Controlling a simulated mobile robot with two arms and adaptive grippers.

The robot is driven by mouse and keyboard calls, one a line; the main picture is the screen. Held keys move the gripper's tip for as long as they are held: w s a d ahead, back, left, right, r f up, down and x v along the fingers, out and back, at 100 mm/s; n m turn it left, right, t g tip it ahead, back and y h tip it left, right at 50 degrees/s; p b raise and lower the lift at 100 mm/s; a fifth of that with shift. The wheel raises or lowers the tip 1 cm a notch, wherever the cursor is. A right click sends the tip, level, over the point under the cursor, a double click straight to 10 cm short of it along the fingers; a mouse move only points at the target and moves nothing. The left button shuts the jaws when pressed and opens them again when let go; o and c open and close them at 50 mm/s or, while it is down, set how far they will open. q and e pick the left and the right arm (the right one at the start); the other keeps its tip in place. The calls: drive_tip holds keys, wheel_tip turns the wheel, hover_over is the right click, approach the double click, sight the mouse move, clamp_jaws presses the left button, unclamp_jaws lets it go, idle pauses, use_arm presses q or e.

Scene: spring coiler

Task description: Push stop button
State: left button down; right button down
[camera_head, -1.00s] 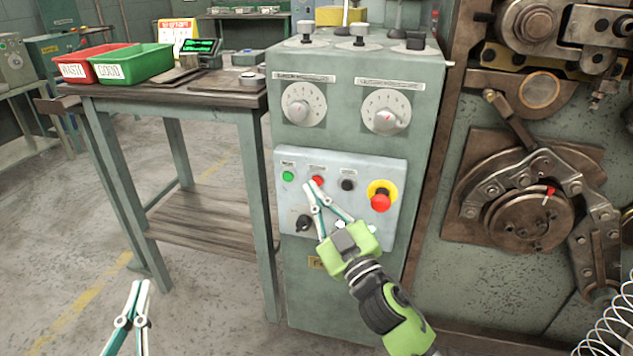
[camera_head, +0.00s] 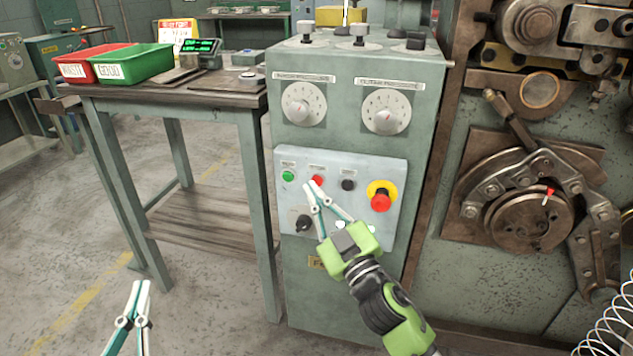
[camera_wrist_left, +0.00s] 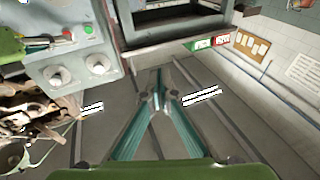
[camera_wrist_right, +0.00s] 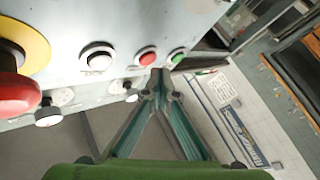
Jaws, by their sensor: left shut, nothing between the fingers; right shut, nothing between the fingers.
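A small red button (camera_head: 317,180) sits on the light grey control panel (camera_head: 385,225), between a green button (camera_head: 288,176) and a dark button (camera_head: 348,185). My right gripper (camera_head: 309,184) is shut and empty, its tips at the lower left edge of the red button. In the right wrist view the tips (camera_wrist_right: 160,73) are just below the red button (camera_wrist_right: 148,58); I cannot tell whether they touch it. A larger red mushroom button on a yellow ring (camera_head: 380,202) is further right on the panel. My left gripper (camera_head: 141,286) is shut and empty, low at the left, away from the panel.
A black selector knob (camera_head: 304,223) lies left of the right gripper's fingers. Two white dials (camera_head: 304,105) are above the panel. A table (camera_head: 205,100) with red and green bins (camera_head: 135,63) stands left of the cabinet. Coiler machinery (camera_head: 530,215) is at right.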

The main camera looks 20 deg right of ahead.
drive_tip(key=shift+w+d, duration=0.1)
use_arm(q)
drive_tip(key=shift+w+f+g, duration=0.1)
drive_tip(key=shift+f+g, duration=0.2)
drive_tip(key=shift+f, duration=0.25)
use_arm(e)
drive_tip(key=shift+w+d, duration=0.15)
drive_tip(key=shift+w, duration=0.1)
use_arm(q)
drive_tip(key=shift+r, duration=0.1)
use_arm(e)
drive_tip(key=shift+w+d, duration=0.1)
drive_tip(key=shift+w, duration=0.05)
use_arm(q)
drive_tip(key=shift+f, duration=0.25)
use_arm(e)
drive_tip(key=shift+w+d, duration=0.15)
drive_tip(key=shift+w, duration=0.05)
use_arm(q)
drive_tip(key=shift+a, duration=0.1)
use_arm(e)
drive_tip(key=shift+s, duration=0.1)
use_arm(q)
drive_tip(key=shift+f+g, duration=0.5)
drive_tip(key=shift+f, duration=0.3)
use_arm(e)
drive_tip(key=shift+s+a, duration=0.45)
drive_tip(key=shift+s, duration=0.15)
